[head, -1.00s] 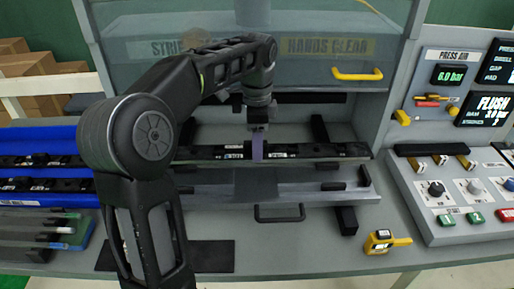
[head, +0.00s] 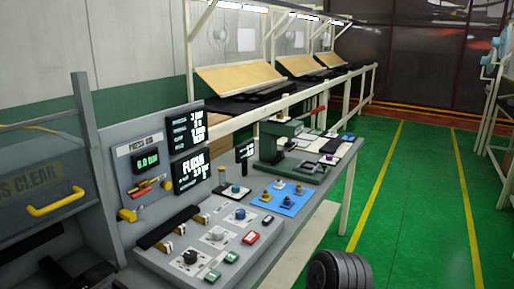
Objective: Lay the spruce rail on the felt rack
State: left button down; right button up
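Neither of my grippers shows in the head view. I see no spruce rail and no felt rack that I can make out in this view. The press station is only partly in view at the left edge, with its yellow handle (head: 55,202) on the raised clear guard. The inside of the press is mostly cut off.
A control console (head: 215,240) with knobs and buttons stands right of the press, below dark displays (head: 190,172). Beyond are a blue mat (head: 285,203) with small parts and a green bench machine (head: 273,150). Sloped wooden boards (head: 235,77) line the back. Green floor (head: 410,210) is open at right.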

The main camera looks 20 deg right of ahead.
aim_at(327, 140)
jog(key=i+l+z, duration=0.4)
jog(key=l, duration=0.25)
jog(key=i+l+z, duration=0.35)
jog(key=l, duration=0.3)
jog(key=i+l+z, duration=0.95)
jog(key=i, duration=2.15)
jog(key=i+j+u, duration=0.1)
jog(key=i+u, duration=0.35)
jog(key=i+l+u, duration=0.15)
jog(key=i+u, duration=0.25)
jog(key=i, duration=0.2)
jog(key=i+l+u, duration=0.25)
jog(key=i+u, duration=0.2)
jog(key=i+l+u, duration=0.4)
jog(key=i+l, duration=0.05)
jog(key=i, duration=0.05)
